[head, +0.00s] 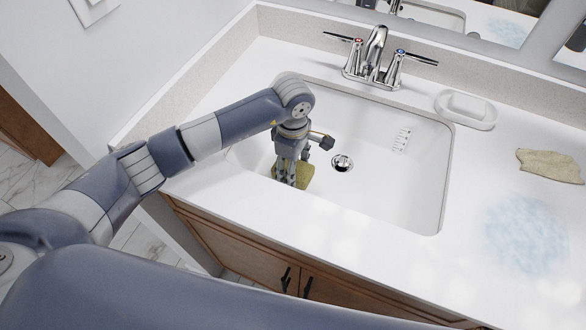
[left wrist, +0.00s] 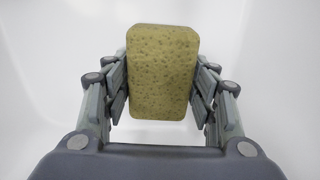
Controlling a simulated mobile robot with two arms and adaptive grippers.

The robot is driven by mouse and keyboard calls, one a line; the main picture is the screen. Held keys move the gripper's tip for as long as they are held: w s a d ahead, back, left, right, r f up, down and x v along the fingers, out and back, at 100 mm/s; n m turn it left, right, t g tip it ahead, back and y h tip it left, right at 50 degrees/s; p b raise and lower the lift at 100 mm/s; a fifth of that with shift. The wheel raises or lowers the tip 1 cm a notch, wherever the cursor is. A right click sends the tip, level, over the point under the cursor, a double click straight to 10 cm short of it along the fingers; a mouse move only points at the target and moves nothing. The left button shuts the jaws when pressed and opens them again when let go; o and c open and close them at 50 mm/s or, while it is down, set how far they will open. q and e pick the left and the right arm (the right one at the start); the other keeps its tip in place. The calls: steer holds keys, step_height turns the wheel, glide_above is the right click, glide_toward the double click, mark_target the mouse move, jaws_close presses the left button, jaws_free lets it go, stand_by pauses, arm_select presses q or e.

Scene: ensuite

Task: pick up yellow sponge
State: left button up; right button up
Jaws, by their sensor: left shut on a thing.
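The yellow sponge (left wrist: 161,72) sits between the two fingers of my left gripper (left wrist: 162,90) in the left wrist view, with a finger against each long side. In the head view my left gripper (head: 290,172) points down into the left part of the white sink basin (head: 400,185). The sponge (head: 305,174) shows there only in part, behind the fingers. I cannot tell whether it touches the basin floor. My right gripper is in neither view.
A chrome faucet (head: 374,60) with two handles stands behind the basin. A soap dish with soap (head: 465,108), a tan cloth (head: 550,165) and a bluish foamy patch (head: 525,240) are on the counter at right. The basin's right part is free around the drain (head: 342,162).

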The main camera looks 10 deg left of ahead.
arm_select(q)
step_height(320, 180, up, 10)
steer(key=p, duration=0.5)
steer(key=shift+f, duration=0.15)
